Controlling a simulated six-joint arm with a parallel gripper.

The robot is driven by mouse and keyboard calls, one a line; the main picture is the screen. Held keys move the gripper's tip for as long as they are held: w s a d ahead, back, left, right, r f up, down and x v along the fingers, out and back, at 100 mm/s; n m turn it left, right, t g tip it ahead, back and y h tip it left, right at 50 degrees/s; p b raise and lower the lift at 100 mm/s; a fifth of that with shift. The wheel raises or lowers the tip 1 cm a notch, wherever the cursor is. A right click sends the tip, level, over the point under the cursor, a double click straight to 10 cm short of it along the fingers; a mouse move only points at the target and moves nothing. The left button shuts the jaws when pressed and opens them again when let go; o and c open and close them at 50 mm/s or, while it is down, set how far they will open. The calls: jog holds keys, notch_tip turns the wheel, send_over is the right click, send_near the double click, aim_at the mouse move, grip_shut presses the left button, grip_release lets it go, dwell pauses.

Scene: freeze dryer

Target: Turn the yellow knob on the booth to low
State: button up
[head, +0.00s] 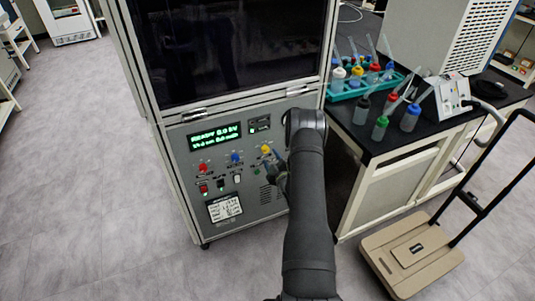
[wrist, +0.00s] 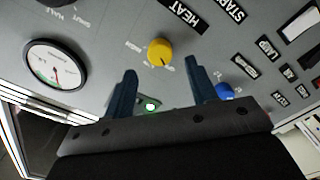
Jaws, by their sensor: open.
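The yellow knob (head: 266,149) is on the grey front panel of the booth (head: 180,140), right of the blue knob. In the wrist view the yellow knob (wrist: 161,52) shows whole, with a dark pointer mark and small labels around it, the one at its left reading like HIGH. My gripper (head: 272,165) is just in front of the panel, close to the yellow knob. In the wrist view my gripper's two blue fingers (wrist: 158,72) are apart, with the knob beyond and between their tips. Nothing is held; the knob appears untouched.
A blue knob (wrist: 226,91), a green lamp (wrist: 152,106) and a round gauge (wrist: 55,66) are near the fingers. A red knob (head: 203,167) and a lit display (head: 214,136) are further left. A black-topped bench (head: 345,122) with bottles stands right of the booth.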

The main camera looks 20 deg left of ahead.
aim_at(267, 151)
jog(key=shift+x, duration=2.15)
jog(key=shift+c, duration=0.4)
jog(key=c, duration=0.9)
jog(key=shift+m, duration=0.4)
jog(key=m, duration=1.1)
